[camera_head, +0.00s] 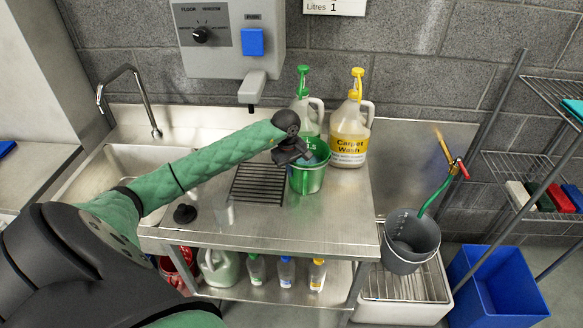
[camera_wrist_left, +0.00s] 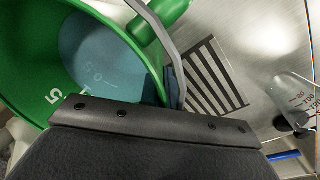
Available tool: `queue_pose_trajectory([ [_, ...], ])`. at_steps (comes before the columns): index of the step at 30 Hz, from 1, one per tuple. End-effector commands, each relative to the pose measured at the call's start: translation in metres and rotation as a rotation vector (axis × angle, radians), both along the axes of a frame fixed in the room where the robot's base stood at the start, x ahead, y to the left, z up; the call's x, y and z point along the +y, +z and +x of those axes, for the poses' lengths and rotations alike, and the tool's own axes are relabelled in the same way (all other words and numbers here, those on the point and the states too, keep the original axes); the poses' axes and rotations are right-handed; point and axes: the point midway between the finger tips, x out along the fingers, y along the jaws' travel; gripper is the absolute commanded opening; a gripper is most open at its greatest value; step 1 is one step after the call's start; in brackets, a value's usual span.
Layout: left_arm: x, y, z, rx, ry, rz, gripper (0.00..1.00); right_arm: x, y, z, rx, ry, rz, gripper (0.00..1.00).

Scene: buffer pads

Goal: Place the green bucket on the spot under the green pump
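The green bucket (camera_head: 308,180) is upright at the right of the steel counter, in front of the clear bottle with the green pump (camera_head: 303,80). I cannot tell whether its base touches the counter. My left gripper (camera_head: 293,154) is at the bucket's near left rim. In the left wrist view the bucket (camera_wrist_left: 25,60) fills the upper left, with bluish contents or interior and a grey handle with a green grip (camera_wrist_left: 158,22). The dark finger (camera_wrist_left: 150,130) lies across the rim and handle. The other finger is hidden, so its grip is unclear. My right gripper is out of view.
A black drain grille (camera_head: 258,184) lies left of the bucket below the dispenser (camera_head: 252,85). A clear beaker (camera_head: 222,214) is near the front. A grey bucket (camera_head: 411,242) is at the right.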

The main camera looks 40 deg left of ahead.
Motion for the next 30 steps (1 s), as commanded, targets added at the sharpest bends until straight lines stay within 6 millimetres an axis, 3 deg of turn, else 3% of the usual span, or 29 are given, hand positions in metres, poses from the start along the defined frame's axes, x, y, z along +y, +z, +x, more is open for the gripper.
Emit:
queue_pose_trajectory([
  [9, 0.0, 0.0, 0.001, -0.004, 0.0, -0.001, 0.0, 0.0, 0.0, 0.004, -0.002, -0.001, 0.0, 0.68],
  [13, 0.0, -0.001, 0.0, 0.0, 0.0, 0.0, 0.25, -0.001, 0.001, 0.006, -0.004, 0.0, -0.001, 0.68],
  [25, 0.0, 0.003, 0.0, 0.0, 0.0, 0.0, 0.25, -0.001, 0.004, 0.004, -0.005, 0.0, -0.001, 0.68],
  [30, 0.002, 0.028, -0.002, -0.002, 0.0, 0.003, 0.25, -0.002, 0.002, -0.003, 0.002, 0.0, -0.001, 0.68],
])
